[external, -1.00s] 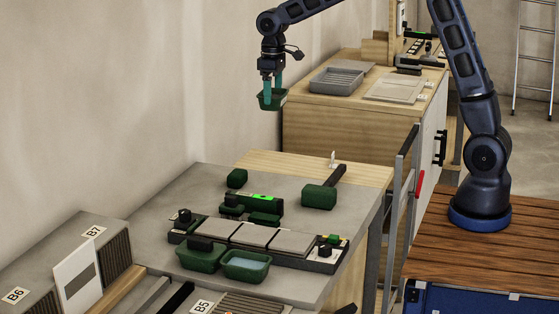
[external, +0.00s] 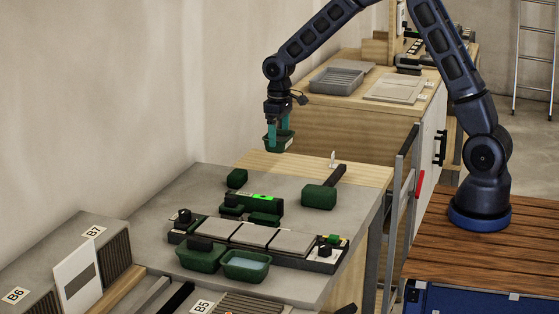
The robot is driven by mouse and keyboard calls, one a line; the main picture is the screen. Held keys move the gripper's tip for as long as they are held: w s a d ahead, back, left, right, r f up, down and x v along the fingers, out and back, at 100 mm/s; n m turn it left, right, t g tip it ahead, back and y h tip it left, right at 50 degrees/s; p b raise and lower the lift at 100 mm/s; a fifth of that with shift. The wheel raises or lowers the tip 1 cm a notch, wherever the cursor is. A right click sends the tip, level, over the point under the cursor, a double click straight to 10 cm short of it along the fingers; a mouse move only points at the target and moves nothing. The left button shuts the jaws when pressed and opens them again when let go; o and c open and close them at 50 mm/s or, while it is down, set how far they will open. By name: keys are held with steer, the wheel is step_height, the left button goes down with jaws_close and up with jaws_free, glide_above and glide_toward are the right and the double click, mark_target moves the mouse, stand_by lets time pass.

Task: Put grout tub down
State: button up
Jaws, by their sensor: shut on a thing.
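The teal fingers reach down into or along the tub's walls; the exact grip is hard to tell. The tub hangs level above the far part of the workbench, near its pale wooden strip (external: 307,166), apart from the surface. The grey bench top (external: 285,185) lies below and in front of it.
Two green tubs, one empty-looking (external: 200,260) and one with pale liquid (external: 246,265), stand at the front beside a black rail with grey tiles (external: 247,237). Green blocks (external: 318,197) (external: 237,178) and a bright-green-lit level (external: 260,197) lie behind. The back of the bench is mostly clear.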

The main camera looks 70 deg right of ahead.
mark_target(279, 149)
steer(key=shift+f, duration=2.8)
steer(key=o, duration=0.9)
steer(key=shift+f, duration=0.15)
